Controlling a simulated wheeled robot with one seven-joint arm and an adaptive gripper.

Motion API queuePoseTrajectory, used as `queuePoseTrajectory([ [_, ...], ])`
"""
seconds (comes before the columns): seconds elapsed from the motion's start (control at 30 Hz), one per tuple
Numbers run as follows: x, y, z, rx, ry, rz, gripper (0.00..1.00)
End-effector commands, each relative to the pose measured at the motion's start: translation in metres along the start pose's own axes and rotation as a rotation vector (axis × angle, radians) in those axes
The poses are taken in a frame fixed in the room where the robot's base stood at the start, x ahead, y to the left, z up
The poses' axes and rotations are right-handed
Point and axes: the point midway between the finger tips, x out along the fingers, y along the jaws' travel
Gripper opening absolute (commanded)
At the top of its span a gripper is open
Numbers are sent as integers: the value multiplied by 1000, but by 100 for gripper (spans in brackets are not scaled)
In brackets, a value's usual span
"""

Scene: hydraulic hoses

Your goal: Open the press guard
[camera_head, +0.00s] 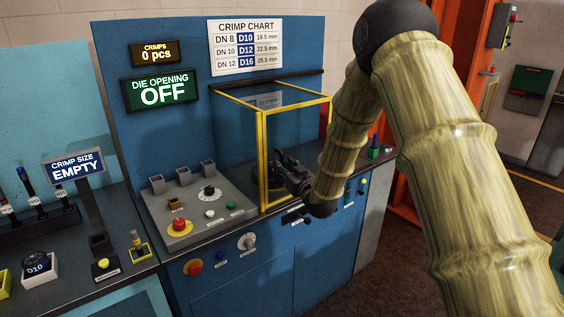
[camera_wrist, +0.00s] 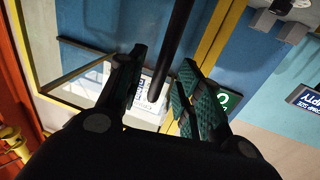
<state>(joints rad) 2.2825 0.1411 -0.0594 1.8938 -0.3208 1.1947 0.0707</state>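The press guard (camera_head: 263,150) is a clear box with a yellow frame on the blue press bench. It looks closed in the head view. Its yellow frame (camera_wrist: 220,38) also shows in the wrist view. My gripper (camera_head: 281,172) is at the guard's front, low down. In the wrist view my gripper (camera_wrist: 160,88) is open, with its two green-padded fingers apart. A dark round bar (camera_wrist: 178,42), apparently the guard's handle, runs between the fingers with visible gaps on both sides. The gripper hides most of this bar in the head view.
A control box (camera_head: 200,210) with buttons and knobs stands left of the guard. A red-topped button (camera_head: 193,267) and a grey knob (camera_head: 246,241) are on the bench front. A crimp-size post (camera_head: 95,215) is farther left. Floor right of the bench is clear.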

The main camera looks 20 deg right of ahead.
Motion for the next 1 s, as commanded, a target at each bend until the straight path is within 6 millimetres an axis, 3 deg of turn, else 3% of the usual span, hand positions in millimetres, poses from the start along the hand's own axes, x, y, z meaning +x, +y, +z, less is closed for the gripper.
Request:
queuePoseTrajectory([
  [0.23,22,0,0,-1,-1,0,35],
  [0.6,26,0,0,0,-1,1,35],
  [0.8,26,0,0,0,-1,1,0],
  [1.0,26,0,0,0,-1,1,0],
])
